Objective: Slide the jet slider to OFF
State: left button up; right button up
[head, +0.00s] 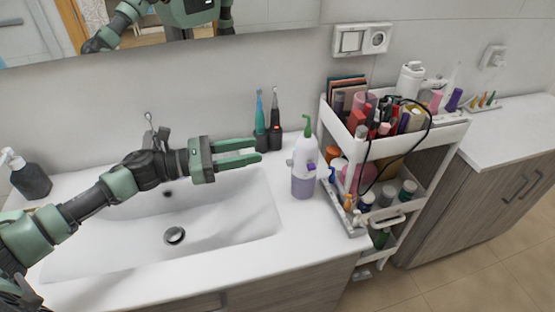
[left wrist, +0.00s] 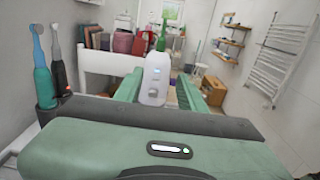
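A white oral irrigator (head: 306,152) with a purple tank and a green nozzle stands upright on the washbasin counter, left of the cart. In the left wrist view the irrigator (left wrist: 156,76) appears between my two fingers, beyond their tips. Its front shows a small bluish mark and a grey spot below it. I cannot tell which is the jet slider or where it is set. My left gripper (head: 258,150) is open and empty over the right side of the basin, its fingers pointing right at the irrigator with a gap between. My right gripper is not seen.
Two electric toothbrushes, one teal (head: 260,122) and one black (head: 275,120), stand behind the fingers. A white cart (head: 437,134) full of cosmetics is close right of the irrigator. The basin (head: 225,225) is empty. A soap dispenser (head: 30,178) stands far left.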

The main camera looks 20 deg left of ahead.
pick_arm(q)
jog(key=b, duration=0.5)
send_near(289, 163)
jog(key=r, duration=0.1)
jog(key=f, duration=0.1)
jog(key=p+x, duration=0.2)
jog(key=x, duration=0.4)
jog(key=shift+w+r, duration=0.1)
jog(key=shift+w, duration=0.2)
jog(key=shift+w+d, duration=0.35)
jog(key=shift+d, duration=0.2)
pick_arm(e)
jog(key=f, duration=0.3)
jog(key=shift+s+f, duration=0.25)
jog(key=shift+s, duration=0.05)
pick_arm(q)
grip_shut()
